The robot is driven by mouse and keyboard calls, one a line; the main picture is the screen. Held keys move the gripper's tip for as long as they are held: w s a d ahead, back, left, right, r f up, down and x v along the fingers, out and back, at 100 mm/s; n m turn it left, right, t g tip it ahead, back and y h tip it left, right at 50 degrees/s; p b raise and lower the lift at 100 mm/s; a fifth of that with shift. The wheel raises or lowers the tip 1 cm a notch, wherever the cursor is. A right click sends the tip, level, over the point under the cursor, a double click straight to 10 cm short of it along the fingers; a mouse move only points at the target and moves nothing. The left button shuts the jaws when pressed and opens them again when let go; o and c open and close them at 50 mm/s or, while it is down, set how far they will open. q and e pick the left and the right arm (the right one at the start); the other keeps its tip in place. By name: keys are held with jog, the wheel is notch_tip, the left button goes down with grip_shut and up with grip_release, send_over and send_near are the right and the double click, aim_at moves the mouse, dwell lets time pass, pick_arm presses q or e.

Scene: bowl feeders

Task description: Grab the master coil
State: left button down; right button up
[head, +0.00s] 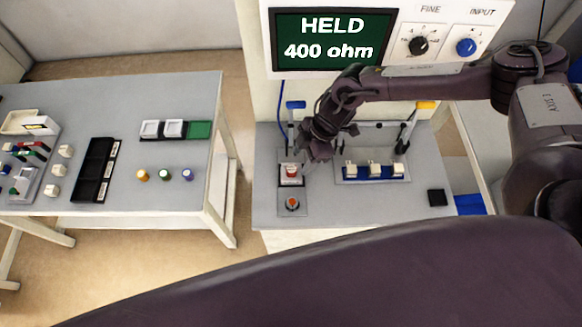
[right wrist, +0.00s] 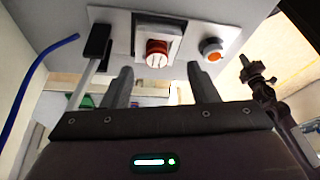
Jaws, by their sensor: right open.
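A coil with a red band and a pale top (head: 291,170) sits in a white square holder on the grey bench; I take it to be the master coil, though no label on it is readable. It also shows in the right wrist view (right wrist: 157,50), ahead of and between the fingertips. My right gripper (head: 315,152) is open and empty, just above and right of this coil in the head view. Its two fingers (right wrist: 160,82) show apart in the right wrist view, with nothing between them. My left gripper is not in view.
An orange knob (head: 292,204) sits in front of the coil. A blue rack (head: 373,173) with several white pieces stands to its right. The screen (head: 330,38) reads HELD 400 ohm. A side table (head: 190,100) stands left, across a gap.

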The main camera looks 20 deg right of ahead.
aim_at(293, 169)
jog(key=shift+a+f, duration=0.25)
jog(key=shift+f, duration=0.1)
jog(key=p+x, duration=0.1)
jog(key=x, duration=0.2)
jog(key=shift+w+a+f+p, duration=0.15)
jog(key=shift+w+f+p, duration=0.05)
jog(key=shift+p, duration=0.15)
jog(key=shift+a+f, duration=0.15)
jog(key=shift+f, duration=0.3)
jog(key=c, duration=1.2)
jog(key=shift+o, duration=0.2)
jog(key=shift+r, duration=0.15)
